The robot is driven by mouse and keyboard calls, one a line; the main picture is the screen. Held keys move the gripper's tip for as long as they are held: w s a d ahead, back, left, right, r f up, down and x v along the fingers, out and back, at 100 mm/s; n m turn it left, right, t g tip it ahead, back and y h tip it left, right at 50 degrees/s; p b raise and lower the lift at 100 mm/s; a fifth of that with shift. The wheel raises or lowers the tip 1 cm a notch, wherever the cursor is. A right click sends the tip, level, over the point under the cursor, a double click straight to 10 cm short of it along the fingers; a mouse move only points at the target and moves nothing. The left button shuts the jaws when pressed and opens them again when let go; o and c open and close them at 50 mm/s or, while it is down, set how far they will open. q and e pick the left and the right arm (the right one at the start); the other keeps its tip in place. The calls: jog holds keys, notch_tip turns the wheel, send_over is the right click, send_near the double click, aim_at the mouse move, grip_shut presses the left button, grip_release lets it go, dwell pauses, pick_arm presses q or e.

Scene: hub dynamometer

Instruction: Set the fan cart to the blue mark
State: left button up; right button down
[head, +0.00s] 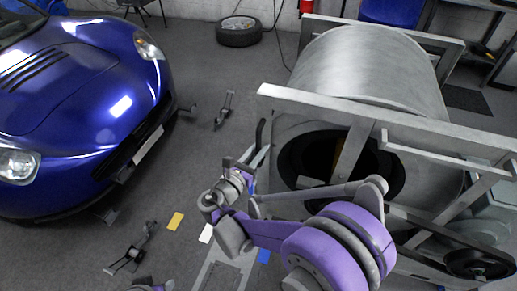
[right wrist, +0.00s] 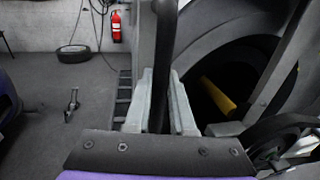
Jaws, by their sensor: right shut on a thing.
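The fan cart (head: 283,135) is a large grey frame with a broad drum-like housing and a dark round opening, at the right of the head view. A black upright handle bar stands at its left side, and it also shows in the right wrist view (right wrist: 164,50). My right gripper (right wrist: 158,110) is shut on this bar, with a grey finger on each side. In the head view the fingers are partly hidden by my wrist. The blue mark (head: 264,256) lies on the floor beside my right forearm, partly covered.
A yellow mark (head: 175,221) and a white mark (head: 205,234) lie on the floor to the left. A blue car (head: 75,100) stands at the left, with low metal stands (head: 224,110) near it. A tyre (head: 239,32) lies by the back wall.

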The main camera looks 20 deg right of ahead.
jog(key=shift+a, duration=0.1)
dwell(0.3)
jog(key=shift+w+a, duration=0.55)
jog(key=shift+a, duration=0.25)
jog(key=c, duration=0.8)
grip_release()
jog(key=shift+w+a, duration=0.1)
jog(key=shift+a, duration=0.05)
jog(key=shift+o, duration=0.2)
jog(key=shift+d, duration=0.3)
jog(key=v, duration=1.1)
jog(key=shift+a, duration=0.15)
